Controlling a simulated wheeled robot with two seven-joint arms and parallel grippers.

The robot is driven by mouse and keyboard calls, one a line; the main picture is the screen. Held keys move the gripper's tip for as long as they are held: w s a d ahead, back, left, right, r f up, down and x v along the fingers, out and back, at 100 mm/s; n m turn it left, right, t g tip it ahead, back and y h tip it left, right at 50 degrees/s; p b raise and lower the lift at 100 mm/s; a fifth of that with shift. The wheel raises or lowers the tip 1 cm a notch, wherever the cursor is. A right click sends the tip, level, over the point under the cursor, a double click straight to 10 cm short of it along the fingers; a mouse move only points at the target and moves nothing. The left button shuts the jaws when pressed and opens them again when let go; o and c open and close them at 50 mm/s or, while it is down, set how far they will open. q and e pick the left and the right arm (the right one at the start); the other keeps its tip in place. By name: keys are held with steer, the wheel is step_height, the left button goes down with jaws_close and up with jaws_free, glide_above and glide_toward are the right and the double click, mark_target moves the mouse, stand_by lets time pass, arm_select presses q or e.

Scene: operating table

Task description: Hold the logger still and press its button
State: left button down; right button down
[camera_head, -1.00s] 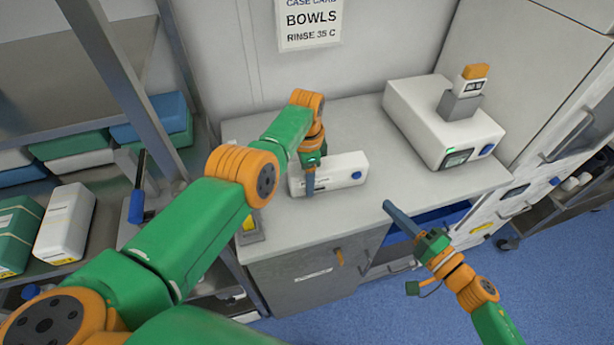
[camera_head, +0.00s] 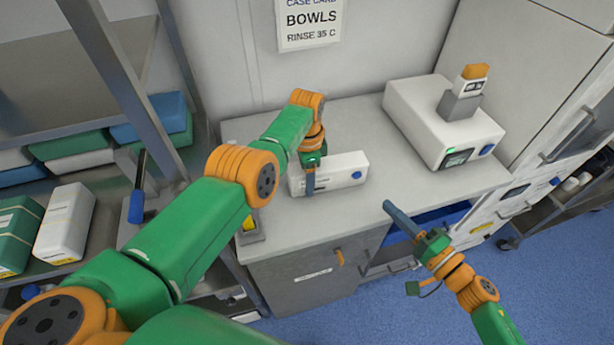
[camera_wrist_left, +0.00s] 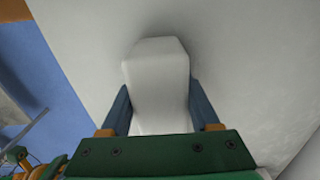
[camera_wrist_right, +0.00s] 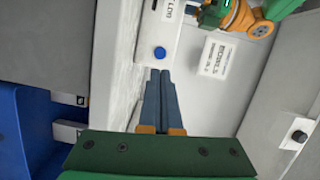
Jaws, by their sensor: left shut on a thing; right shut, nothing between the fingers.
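The logger is a white box (camera_head: 335,168) on the counter, with a round blue button (camera_head: 356,175) on its front face. My left gripper (camera_head: 310,188) is shut on the logger from above, at its left part. In the left wrist view the logger's white body (camera_wrist_left: 158,75) sits between the two fingers. My right gripper (camera_head: 388,206) is shut and empty, in front of the counter's edge and apart from the logger. In the right wrist view, the blue button (camera_wrist_right: 160,53) appears just beyond the closed fingertips (camera_wrist_right: 160,72).
A larger white device (camera_head: 425,115) with its own blue button stands at the counter's back right, holding an orange-topped unit (camera_head: 472,78) in a grey cradle. A shelf rack with boxes (camera_head: 65,222) is at left. The counter (camera_head: 420,190) right of the logger is clear.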

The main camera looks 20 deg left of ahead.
steer(key=m+t+h, duration=0.3)
steer(key=m+h, duration=0.2)
steer(key=h, duration=0.1)
glide_toward(361, 179)
steer(key=shift+w+a+r, duration=0.3)
steer(key=shift+a+r, duration=0.05)
steer(key=shift+a, duration=0.3)
steer(key=s+d+m+g+h, duration=0.1)
steer(key=s+m+h, duration=0.3)
steer(key=m+h, duration=0.15)
steer(key=shift+h, duration=0.45)
steer(key=w+a, duration=0.1)
steer(key=w, duration=0.1)
steer(key=w+a, duration=0.1)
steer(key=w, duration=0.1)
steer(key=w+a, duration=0.2)
steer(key=w, duration=0.1)
steer(key=shift+f, duration=0.1)
